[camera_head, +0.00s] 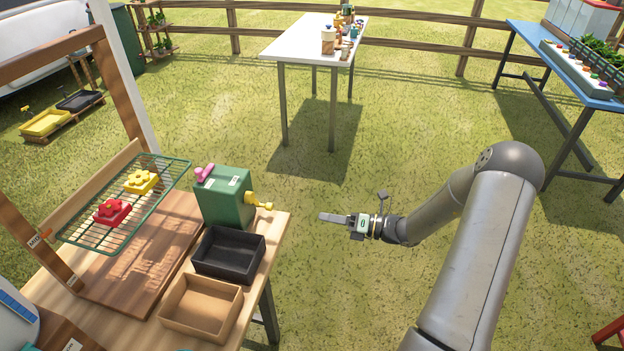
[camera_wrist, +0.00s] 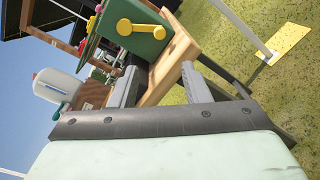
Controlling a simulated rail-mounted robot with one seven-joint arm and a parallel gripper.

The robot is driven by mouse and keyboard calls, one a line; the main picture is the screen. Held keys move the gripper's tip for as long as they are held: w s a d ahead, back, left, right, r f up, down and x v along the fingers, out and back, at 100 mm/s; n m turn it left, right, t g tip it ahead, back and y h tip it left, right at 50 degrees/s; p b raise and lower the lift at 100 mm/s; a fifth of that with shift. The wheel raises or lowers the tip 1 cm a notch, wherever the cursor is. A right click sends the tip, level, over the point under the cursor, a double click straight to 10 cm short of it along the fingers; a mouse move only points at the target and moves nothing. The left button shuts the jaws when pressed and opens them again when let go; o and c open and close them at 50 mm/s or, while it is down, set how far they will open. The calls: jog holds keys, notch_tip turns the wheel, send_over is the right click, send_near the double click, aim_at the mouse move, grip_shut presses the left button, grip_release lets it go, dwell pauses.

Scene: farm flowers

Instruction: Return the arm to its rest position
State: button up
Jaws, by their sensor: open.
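My gripper (camera_head: 332,217) is at the end of my arm in the head view, held out over the grass to the right of the wooden bench. In the wrist view my gripper (camera_wrist: 160,88) shows two grey fingers spread apart with nothing between them. The fingers point left in the head view, toward the green box (camera_head: 226,198) with its yellow crank, and are apart from it. The green box also shows in the wrist view (camera_wrist: 140,42), beyond the fingers.
A wooden bench (camera_head: 62,292) at left holds a black tray (camera_head: 229,254), a brown tray (camera_head: 202,307) and a wire rack (camera_head: 160,172) with red and yellow flower pieces. A white table (camera_head: 300,45) and blue table (camera_head: 570,62) stand farther back. Open grass surrounds my gripper.

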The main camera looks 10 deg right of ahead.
jog(key=s+a+r+n+g+h, duration=0.3)
jog(key=s+a+r+n+g, duration=0.15)
jog(key=s+n, duration=0.35)
jog(key=s+a+r+n+g+h, duration=0.3)
jog(key=s+a+n+g, duration=0.3)
jog(key=n, duration=0.4)
jog(key=s+d+r+n+t+h, duration=0.1)
jog(key=s+d+r+n+h, duration=0.1)
jog(key=s+n, duration=0.4)
jog(key=s+d+r+n+t+h, duration=0.1)
jog(key=s+r+n+h, duration=0.4)
jog(key=n, duration=0.5)
jog(key=shift+s+d+r+h, duration=0.2)
jog(key=shift+s+d+h, duration=0.4)
jog(key=shift+s+h, duration=0.5)
